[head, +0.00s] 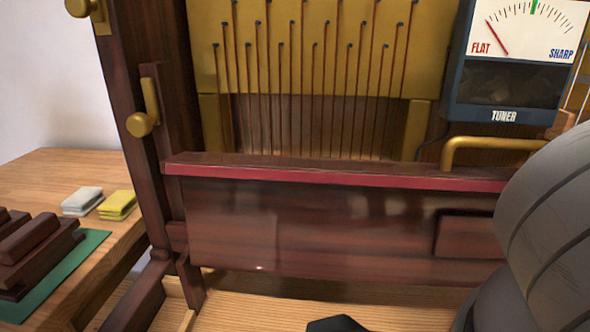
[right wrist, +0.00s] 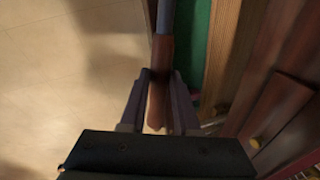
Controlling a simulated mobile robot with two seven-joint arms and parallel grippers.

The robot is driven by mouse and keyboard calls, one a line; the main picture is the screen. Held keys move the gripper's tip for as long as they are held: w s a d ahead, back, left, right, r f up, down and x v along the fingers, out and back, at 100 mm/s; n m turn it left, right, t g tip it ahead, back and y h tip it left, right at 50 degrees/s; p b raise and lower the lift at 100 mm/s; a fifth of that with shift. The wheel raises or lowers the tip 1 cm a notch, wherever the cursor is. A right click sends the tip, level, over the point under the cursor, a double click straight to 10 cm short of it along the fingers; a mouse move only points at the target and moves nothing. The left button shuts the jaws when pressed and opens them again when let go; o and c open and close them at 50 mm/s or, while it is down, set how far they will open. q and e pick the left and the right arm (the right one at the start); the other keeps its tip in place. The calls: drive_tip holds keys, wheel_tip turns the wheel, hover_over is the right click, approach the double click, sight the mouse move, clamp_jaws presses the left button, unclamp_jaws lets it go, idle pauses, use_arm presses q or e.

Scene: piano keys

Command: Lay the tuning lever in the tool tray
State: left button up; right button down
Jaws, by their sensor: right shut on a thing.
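In the right wrist view my right gripper (right wrist: 160,82) is shut on the brown wooden handle of the tuning lever (right wrist: 160,58). A blue-grey shaft runs from the handle up past the top edge of that view. The lever's far end is out of frame. The head view shows my grey right arm at the right, but neither the gripper nor the lever. I cannot make out the tool tray for sure. A green strip (right wrist: 197,50) lies to the right of the lever in the wrist view; I cannot tell what it belongs to. My left gripper is not in view.
The piano's red-edged wooden rail (head: 330,177) crosses the head view below the strings. A tuner (head: 503,115) and a brass handle (head: 490,145) are at right. A wooden table (head: 70,170) at left holds a green mat (head: 60,275), dark wooden blocks and yellow (head: 118,205) and white pads.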

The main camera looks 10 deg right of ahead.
drive_tip(key=w+d+f+n+b, duration=0.1)
drive_tip(key=w+f+b, duration=0.1)
drive_tip(key=f+b, duration=0.1)
drive_tip(key=w+d+f+t+y+b, duration=0.1)
drive_tip(key=w+d+f+b, duration=0.1)
drive_tip(key=w+f+b, duration=0.1)
drive_tip(key=w+d+f+n+b, duration=0.1)
drive_tip(key=w+f+b, duration=0.1)
drive_tip(key=f+b, duration=0.1)
drive_tip(key=shift+w+d+f+n+t+y, duration=0.1)
drive_tip(key=shift+f+n+t+y, duration=0.05)
drive_tip(key=shift+f, duration=0.2)
drive_tip(key=shift+w+d+f+n+t+y, duration=0.1)
drive_tip(key=shift+f+n+t+y, duration=0.05)
drive_tip(key=shift+f, duration=0.2)
drive_tip(key=shift+s+f+b, duration=0.1)
drive_tip(key=shift+f+b, duration=0.6)
drive_tip(key=shift+b, duration=0.2)
drive_tip(key=c, duration=0.6)
unclamp_jaws()
drive_tip(key=shift+o, duration=0.2)
